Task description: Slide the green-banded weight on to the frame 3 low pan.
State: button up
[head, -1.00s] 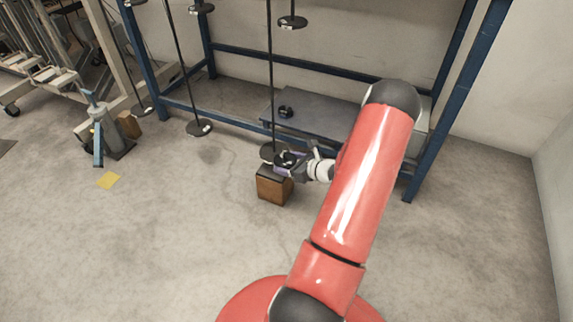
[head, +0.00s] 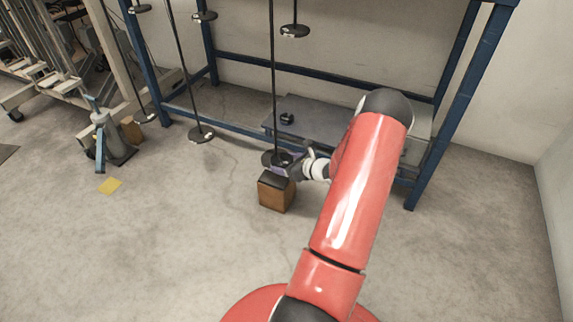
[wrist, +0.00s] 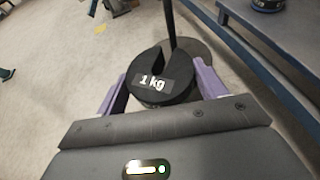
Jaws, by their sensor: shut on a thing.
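My gripper (wrist: 160,95) is shut on a black slotted weight (wrist: 165,91) marked "1 kg", between its purple fingers. The weight's slot opens away from me; no green band shows. A thin dark rod (wrist: 169,25) stands just beyond the slot, slightly to its right. The rod's dark round low pan (wrist: 200,55) lies beyond the weight and is partly hidden by it. I cannot tell whether weight and pan touch. No frame number is readable. In the head view my gripper (head: 287,164) is at the foot of the long rod (head: 273,90), above a brown block (head: 276,193).
A blue steel frame (head: 440,115) stands behind, with a grey low shelf (head: 325,120) carrying another black weight (head: 287,118). Other hanging pans (head: 202,134) are to the left, and a higher pan (head: 295,31) is to the right. The floor in front is clear.

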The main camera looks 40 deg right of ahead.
aim_at(285, 156)
jog(key=shift+w+d+r+b, duration=0.1)
jog(key=shift+w+d+b, duration=0.15)
jog(key=shift+w, duration=0.6)
jog(key=shift+w+d+b, duration=0.1)
jog(key=shift+w+d, duration=0.2)
jog(key=shift+w, duration=0.55)
jog(key=shift+w+d+r+b, duration=0.1)
jog(key=shift+w+d+b, duration=0.15)
jog(key=shift+w, duration=0.6)
dwell(1.0)
jog(key=shift+f+b, duration=0.35)
jog(key=shift+f, duration=0.15)
dwell(0.4)
jog(key=o, duration=1.7)
jog(key=shift+s+f, duration=0.1)
jog(key=shift+f, duration=0.1)
jog(key=shift+r, duration=0.1)
jog(key=shift+p+v, duration=0.35)
jog(key=shift+v, duration=0.7)
jog(key=shift+p+v, duration=0.75)
jog(key=shift+v, duration=1.7)
